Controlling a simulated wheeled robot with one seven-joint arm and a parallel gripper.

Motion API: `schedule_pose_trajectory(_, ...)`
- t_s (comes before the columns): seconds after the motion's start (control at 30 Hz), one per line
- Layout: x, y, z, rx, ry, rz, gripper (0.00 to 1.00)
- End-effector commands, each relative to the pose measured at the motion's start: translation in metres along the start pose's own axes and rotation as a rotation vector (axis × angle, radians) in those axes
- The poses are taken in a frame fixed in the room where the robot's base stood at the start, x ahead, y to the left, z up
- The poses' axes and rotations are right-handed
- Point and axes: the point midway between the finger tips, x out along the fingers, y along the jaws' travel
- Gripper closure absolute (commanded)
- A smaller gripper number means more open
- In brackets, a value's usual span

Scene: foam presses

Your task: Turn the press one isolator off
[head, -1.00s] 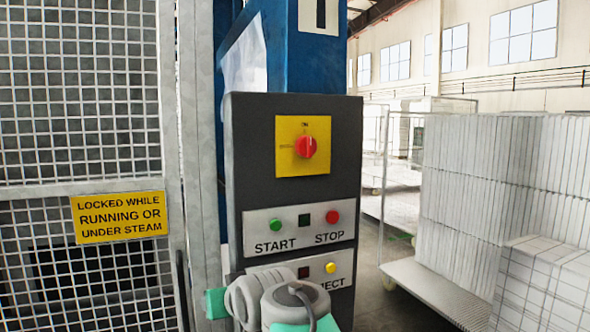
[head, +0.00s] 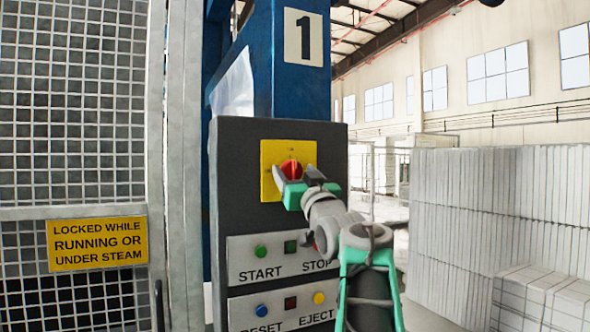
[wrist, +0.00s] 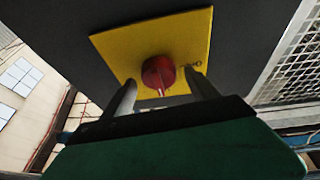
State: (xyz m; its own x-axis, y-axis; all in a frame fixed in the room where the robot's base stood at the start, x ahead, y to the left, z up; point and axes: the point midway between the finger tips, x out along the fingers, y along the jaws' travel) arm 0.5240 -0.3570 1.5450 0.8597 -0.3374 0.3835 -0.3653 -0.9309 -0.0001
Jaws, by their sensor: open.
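The isolator of press one is a red rotary knob (head: 291,170) on a yellow plate (head: 270,188), high on the dark control panel (head: 232,180). My gripper (head: 293,176) is open in front of the plate. In the wrist view its fingers (wrist: 160,92) stand to the left and right of the knob, apart from it. I cannot tell how far the fingertips reach along the knob.
A "1" sign (head: 304,37) is on the blue column above. START (head: 260,252), partly hidden STOP, RESET (head: 263,312) and EJECT (head: 319,298) buttons lie below the isolator. A mesh guard (head: 70,120) stands left; stacked white blocks (head: 465,215) stand right.

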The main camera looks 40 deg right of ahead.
Motion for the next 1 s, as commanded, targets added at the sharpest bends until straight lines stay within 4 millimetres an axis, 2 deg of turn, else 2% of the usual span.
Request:
schedule_pose_trajectory(0.17, -0.0003, 0.0001, 0.0008, 0.0, -0.001, 0.0, 0.31)
schedule_pose_trajectory(0.9, -0.0005, 0.0, 0.001, 0.0, -0.001, 0.0, 0.91)
schedule_pose_trajectory(1.0, -0.0006, 0.0, 0.0011, -0.001, -0.001, 0.0, 0.93)
